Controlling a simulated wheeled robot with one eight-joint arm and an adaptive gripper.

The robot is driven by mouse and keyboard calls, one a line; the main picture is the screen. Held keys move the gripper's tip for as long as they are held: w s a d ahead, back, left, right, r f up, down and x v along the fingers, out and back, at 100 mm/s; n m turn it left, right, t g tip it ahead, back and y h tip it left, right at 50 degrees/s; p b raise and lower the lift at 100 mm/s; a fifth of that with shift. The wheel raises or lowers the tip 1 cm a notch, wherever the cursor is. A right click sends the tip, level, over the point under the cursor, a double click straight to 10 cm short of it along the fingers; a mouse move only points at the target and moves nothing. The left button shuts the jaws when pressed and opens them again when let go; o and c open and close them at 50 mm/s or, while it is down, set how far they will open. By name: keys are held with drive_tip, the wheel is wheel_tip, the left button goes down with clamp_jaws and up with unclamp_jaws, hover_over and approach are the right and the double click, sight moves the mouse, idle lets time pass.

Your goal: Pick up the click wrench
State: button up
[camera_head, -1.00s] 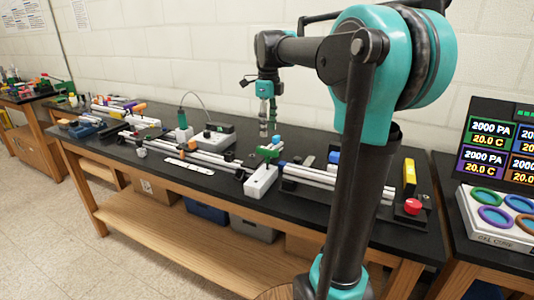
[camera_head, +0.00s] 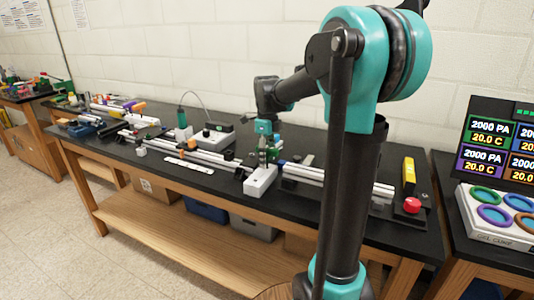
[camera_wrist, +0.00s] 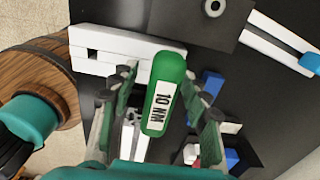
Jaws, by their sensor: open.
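The click wrench (camera_wrist: 163,95) shows in the wrist view as a green rounded handle with a white "10 NM" label. It is between the two fingers of my gripper (camera_wrist: 163,105), which stand apart on its left and right with gaps on both sides. In the head view my gripper (camera_head: 266,158) is low over the table by a white block (camera_head: 260,181), and the wrench is mostly hidden there.
The black bench top (camera_head: 215,180) carries white extrusion rails (camera_head: 315,175) close to my gripper. A yellow block (camera_head: 409,172) and a red button (camera_head: 412,205) stand at its right end. A white slotted block (camera_wrist: 115,52) lies beside the wrench in the wrist view.

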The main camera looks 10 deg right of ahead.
drive_tip(key=shift+f, duration=0.1)
drive_tip(key=shift+c, duration=0.5)
clamp_jaws()
wheel_tip(320, 180, up, 20)
idle(0.5)
drive_tip(key=c, duration=0.7)
unclamp_jaws()
clamp_jaws()
